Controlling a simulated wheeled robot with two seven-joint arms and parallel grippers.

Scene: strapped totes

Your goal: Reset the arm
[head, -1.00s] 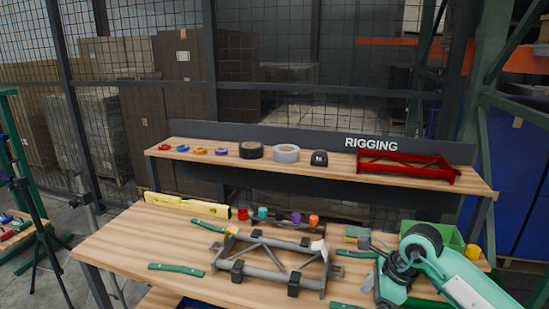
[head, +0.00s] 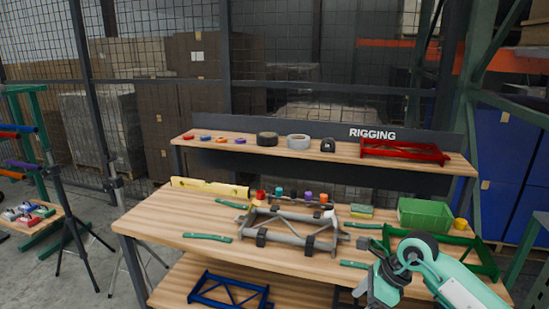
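My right arm comes in at the lower right of the head view. Its dark gripper (head: 372,292) hangs at the front right edge of the wooden workbench (head: 165,225). Its fingers are small and cut close to the lower picture edge, so I cannot tell whether they are open or shut. My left gripper is not in view. A grey tubular frame (head: 285,227) with black clamps lies on the bench, left of and apart from my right gripper. A green frame (head: 470,250) lies partly behind my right arm.
A yellow level (head: 208,187), green-handled tools (head: 207,237) and a green bin (head: 425,216) are on the bench. The rear shelf (head: 225,150) holds tape rolls and a red frame (head: 403,151). A blue frame (head: 228,291) is on the lower shelf. Tripod stands (head: 70,205) stand left.

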